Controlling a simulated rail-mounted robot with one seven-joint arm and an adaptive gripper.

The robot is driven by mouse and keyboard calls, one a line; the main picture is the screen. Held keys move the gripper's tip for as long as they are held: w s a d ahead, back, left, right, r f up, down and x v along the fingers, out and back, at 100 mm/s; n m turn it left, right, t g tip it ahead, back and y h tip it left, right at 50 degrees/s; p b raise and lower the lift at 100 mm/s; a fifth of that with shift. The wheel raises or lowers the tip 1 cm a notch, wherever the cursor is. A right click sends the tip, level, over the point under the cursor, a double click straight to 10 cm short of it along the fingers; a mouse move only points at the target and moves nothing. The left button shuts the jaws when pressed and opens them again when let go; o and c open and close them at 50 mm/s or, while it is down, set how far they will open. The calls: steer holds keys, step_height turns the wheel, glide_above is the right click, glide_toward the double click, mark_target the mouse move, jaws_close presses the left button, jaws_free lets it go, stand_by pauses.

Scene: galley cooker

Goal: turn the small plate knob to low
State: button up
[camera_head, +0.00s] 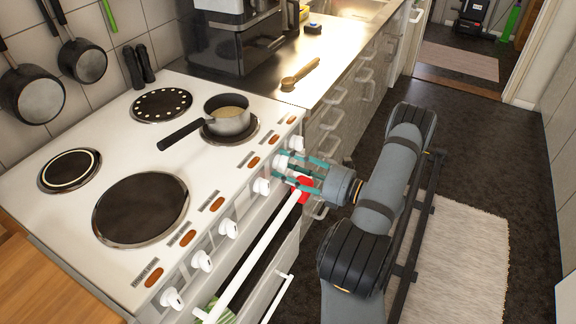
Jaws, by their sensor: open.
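The cooker's front panel carries a row of white knobs, among them a far knob (296,142), a second knob (281,161) and a third knob (262,186). I cannot tell from their markings which one is the small plate knob. My gripper (281,165) has teal fingers, is open, and points at the panel from the right. Its fingertips are around or just in front of the second knob; contact is unclear. The knob's pointer setting is too small to read. Smaller plates include a dotted plate (161,104) and a ringed plate (69,170).
A saucepan (228,121) stands on the far right plate, its handle pointing left. A large plate (141,209) is bare. A white oven rail (258,255) runs below the knobs, with a red part (303,185) beside my gripper. A wooden spoon (299,75) lies on the counter.

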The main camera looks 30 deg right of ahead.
steer(key=v, duration=1.2)
steer(key=shift+a, duration=0.1)
